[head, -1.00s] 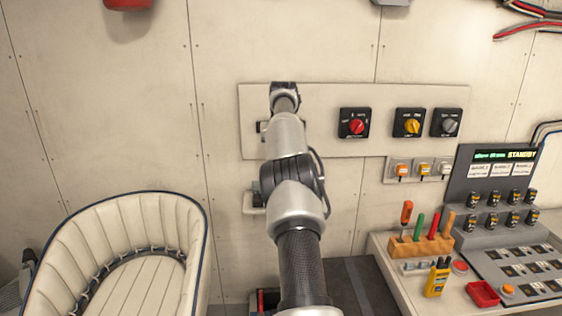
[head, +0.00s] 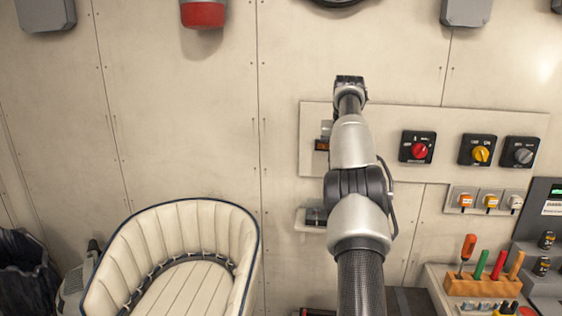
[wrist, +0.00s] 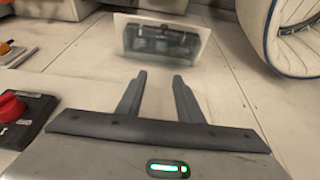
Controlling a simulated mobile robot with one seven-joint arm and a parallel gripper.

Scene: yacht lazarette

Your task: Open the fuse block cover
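The fuse block (wrist: 160,45) is a dark unit at the top of the wrist view, with a clear, pale sheet-like cover (wrist: 198,45) over or around it. I cannot tell whether the cover is shut. In the head view a dark unit on a pale ledge (head: 315,217), below the wall panel and partly hidden by my arm, looks like the same block. My gripper (wrist: 159,76) is open and empty, its fingers pointing towards the block but apart from it. In the head view my arm hides the fingers.
The wall panel (head: 385,165) carries a red knob switch (head: 418,150), a yellow one (head: 480,154) and a grey one (head: 522,155). A cream seat (head: 175,245) stands at lower left. A bench with tools in an orange rack (head: 483,285) is at lower right.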

